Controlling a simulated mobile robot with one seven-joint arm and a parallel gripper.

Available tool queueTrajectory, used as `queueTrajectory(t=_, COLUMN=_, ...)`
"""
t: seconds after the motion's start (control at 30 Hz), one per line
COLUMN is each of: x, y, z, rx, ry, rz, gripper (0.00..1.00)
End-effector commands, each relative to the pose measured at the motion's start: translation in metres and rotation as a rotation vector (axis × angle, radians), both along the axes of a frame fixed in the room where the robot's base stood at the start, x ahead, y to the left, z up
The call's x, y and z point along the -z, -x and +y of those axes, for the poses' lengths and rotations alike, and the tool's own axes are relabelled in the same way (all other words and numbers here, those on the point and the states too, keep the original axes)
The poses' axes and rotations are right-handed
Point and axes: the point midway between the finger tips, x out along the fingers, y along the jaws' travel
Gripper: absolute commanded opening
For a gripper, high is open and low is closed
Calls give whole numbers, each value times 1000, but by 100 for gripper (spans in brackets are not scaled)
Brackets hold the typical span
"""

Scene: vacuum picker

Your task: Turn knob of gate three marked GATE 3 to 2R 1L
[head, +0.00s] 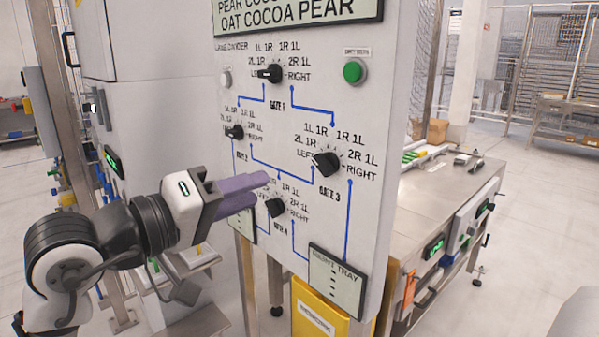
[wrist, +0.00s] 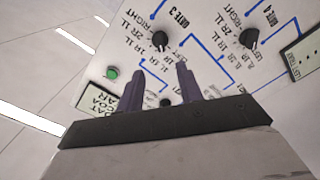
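The GATE 3 knob (head: 326,162) is a black dial at the right of the upright white panel (head: 330,240). In the head view its pale mark faces left, near LEFT; its 2R 1L label (head: 363,156) is on the upper right. The knob also shows in the wrist view (wrist: 160,40), beyond the fingertips. My gripper (head: 262,189) has two purple fingers, held apart with nothing between them. It is in front of the panel, left of and below the GATE 3 knob, apart from it. In the wrist view my gripper (wrist: 160,82) shows the same gap.
The GATE 4 knob (head: 276,208) is close beyond my fingers, with its labels partly hidden. GATE 1 (head: 271,74) and GATE 2 (head: 235,132) knobs are higher. A green button (head: 354,71) is at upper right. A steel table (head: 420,205) stands behind the panel.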

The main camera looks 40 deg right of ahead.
Motion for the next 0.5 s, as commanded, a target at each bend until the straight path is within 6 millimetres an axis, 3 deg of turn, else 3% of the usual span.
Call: queueTrajectory(t=0.5, x=-3, y=-7, z=-100, rx=0, ry=1, rz=-2, gripper=36)
